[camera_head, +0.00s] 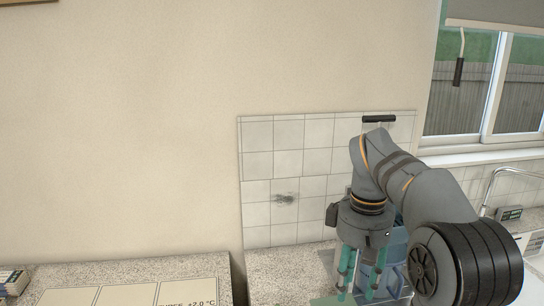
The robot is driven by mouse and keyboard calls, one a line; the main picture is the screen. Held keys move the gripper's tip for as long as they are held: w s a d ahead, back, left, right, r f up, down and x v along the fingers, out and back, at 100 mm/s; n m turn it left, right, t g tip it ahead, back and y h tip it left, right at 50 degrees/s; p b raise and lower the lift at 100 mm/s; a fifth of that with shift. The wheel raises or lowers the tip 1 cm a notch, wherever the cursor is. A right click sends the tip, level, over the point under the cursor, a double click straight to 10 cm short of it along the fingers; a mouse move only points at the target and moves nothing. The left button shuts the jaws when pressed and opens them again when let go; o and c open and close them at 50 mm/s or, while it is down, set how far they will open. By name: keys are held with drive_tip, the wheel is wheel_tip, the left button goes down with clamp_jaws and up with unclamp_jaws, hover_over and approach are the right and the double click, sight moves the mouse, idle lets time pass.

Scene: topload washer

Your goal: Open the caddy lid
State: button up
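My gripper (358,288) hangs down at the lower right, in front of the tiled wall. Its two teal fingers are apart, with a gap between them. A blue, partly see-through object (397,248) stands just right of and behind the fingers. It may be the caddy, but my arm covers much of it and its lid cannot be made out. A flat greenish surface (330,301) shows under the fingertips at the bottom edge. I cannot tell whether the fingers touch anything. The washer is not clearly in view.
A speckled counter (140,271) with a pale printed panel (130,294) lies at the lower left. The tiled wall (290,160) stands behind. A black bar (379,119) is at its top.

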drive_tip(key=shift+s+a+m, duration=0.2)
drive_tip(key=shift+s+m, duration=0.1)
drive_tip(key=shift+m, duration=0.5)
